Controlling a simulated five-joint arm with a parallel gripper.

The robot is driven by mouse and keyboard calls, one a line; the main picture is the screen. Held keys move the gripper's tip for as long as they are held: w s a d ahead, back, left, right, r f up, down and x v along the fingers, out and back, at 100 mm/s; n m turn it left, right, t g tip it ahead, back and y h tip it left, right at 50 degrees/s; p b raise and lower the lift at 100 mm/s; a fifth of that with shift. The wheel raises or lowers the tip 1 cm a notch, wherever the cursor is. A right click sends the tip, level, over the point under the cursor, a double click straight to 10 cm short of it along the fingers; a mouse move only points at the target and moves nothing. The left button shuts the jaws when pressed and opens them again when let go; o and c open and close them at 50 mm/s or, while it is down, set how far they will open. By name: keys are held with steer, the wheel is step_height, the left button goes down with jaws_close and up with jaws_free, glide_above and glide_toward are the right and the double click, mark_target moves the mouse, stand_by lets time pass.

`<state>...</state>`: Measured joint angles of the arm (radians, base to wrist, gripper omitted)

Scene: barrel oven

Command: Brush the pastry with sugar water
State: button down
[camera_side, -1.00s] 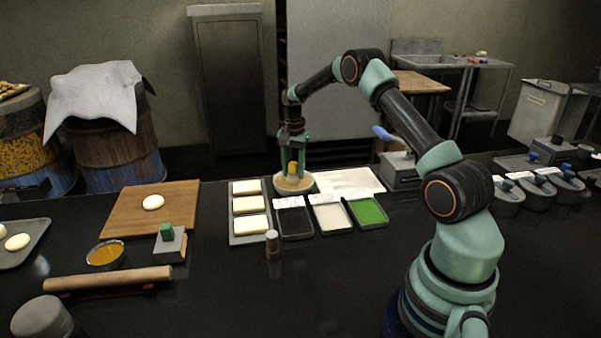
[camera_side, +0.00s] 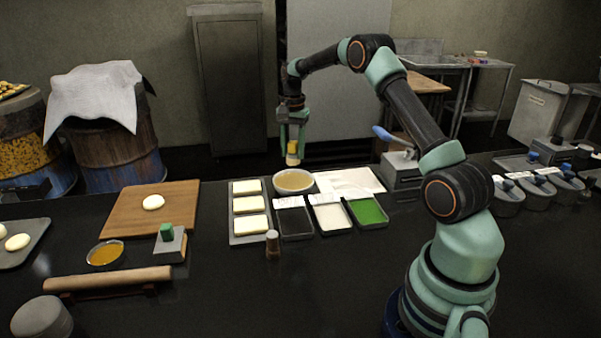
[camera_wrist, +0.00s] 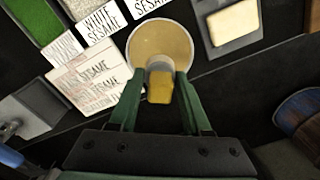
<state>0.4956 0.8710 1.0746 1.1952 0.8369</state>
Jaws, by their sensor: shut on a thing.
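My gripper (camera_side: 292,140) is shut on a small brush with a yellow handle (camera_side: 292,147) and a pale lower end. It holds the brush above a round bowl (camera_side: 294,181) of light amber liquid, clear of it. In the wrist view the yellow handle (camera_wrist: 160,88) sits between the green fingers, with the bowl (camera_wrist: 160,42) beyond it. Three pale rectangular pastries (camera_side: 248,204) lie in a column on a grey tray (camera_side: 234,227), left of and in front of the bowl.
Three small trays, dark (camera_side: 295,223), white (camera_side: 329,217) and green (camera_side: 368,211), stand right of the pastries. A paper sheet (camera_side: 350,182) lies behind them. A small shaker (camera_side: 272,243) stands in front. A wooden board (camera_side: 150,208) with dough is at left.

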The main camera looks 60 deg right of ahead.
steer(key=a+n, duration=0.6)
steer(key=a, duration=1.8)
steer(key=shift+w+d+f, duration=0.1)
steer(key=shift+f, duration=1.3)
steer(key=shift+w+f, duration=0.1)
steer(key=shift+f, duration=1.25)
steer(key=shift+f, duration=0.5)
steer(key=shift+s+d+f, duration=0.1)
steer(key=shift+s+d, duration=2.1)
steer(key=shift+s, duration=0.05)
steer(key=shift+w+a, duration=0.1)
steer(key=shift+w+a, duration=1)
steer(key=shift+a, duration=0.05)
